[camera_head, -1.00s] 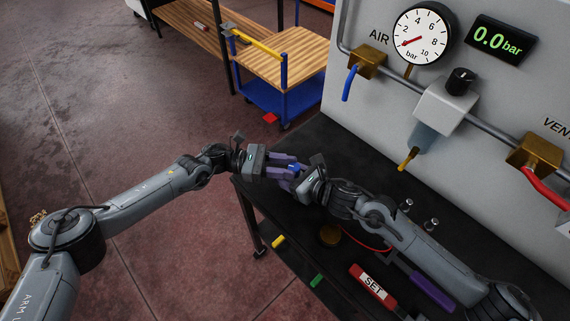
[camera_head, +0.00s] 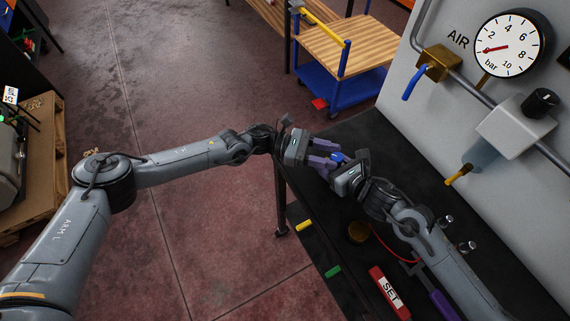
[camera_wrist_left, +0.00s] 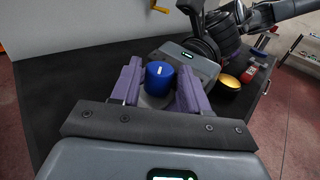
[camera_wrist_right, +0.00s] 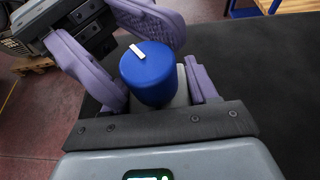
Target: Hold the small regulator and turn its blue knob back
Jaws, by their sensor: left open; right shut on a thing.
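The small regulator's blue knob (camera_wrist_right: 147,72) has a white mark on top. The knob also shows in the left wrist view (camera_wrist_left: 159,78) and, small, in the head view (camera_head: 338,158). The grey regulator body (camera_wrist_right: 180,94) sits low between the purple fingers of my right gripper (camera_wrist_right: 182,88), which is shut on it; it is partly hidden. My left gripper (camera_wrist_left: 160,88) is open, with one finger on each side of the knob. In the head view my left gripper (camera_head: 325,154) faces the right one (camera_head: 345,170) above the black table's edge.
The black table (camera_head: 400,150) has a brass disc (camera_head: 358,233), a red SET block (camera_head: 389,291) and a red cable. Behind it is a panel with a gauge (camera_head: 507,45), a blue-handled valve (camera_head: 413,83) and a larger black-knobbed regulator (camera_head: 515,125). A wooden-topped cart (camera_head: 345,50) stands beyond.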

